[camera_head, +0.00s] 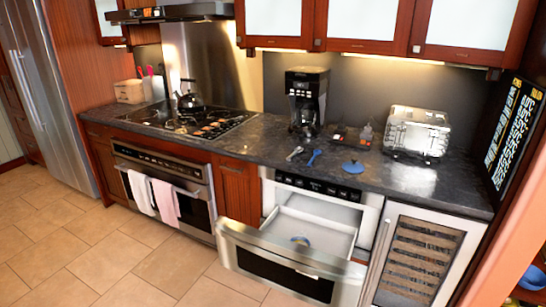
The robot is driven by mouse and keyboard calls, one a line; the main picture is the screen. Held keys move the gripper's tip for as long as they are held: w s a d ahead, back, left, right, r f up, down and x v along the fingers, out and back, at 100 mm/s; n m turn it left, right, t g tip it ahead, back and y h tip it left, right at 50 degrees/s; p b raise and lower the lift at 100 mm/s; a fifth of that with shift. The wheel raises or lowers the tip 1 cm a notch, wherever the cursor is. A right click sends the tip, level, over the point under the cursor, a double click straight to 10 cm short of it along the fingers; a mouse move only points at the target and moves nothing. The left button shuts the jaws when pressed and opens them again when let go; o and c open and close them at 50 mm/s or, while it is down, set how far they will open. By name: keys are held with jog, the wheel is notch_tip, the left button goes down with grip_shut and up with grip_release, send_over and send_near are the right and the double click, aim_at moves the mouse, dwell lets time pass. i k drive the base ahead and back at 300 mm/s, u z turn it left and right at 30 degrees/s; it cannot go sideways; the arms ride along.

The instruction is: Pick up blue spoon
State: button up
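The blue spoon (314,158) lies on the dark countertop (260,135), in front of the coffee maker and near the counter's front edge. A small grey metallic utensil (295,153) lies just to its left; I cannot tell exactly what it is. A round blue lid-like disc with a knob (353,167) lies to the right of the spoon. My gripper is not in view.
A black coffee maker (305,100) stands behind the spoon, and a silver toaster (415,132) to the right. Below, the microwave drawer (290,262) is pulled open, jutting out with a small bluish item inside. The tiled floor at left is clear.

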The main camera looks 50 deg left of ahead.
aim_at(316, 152)
jog(key=u, duration=1.45)
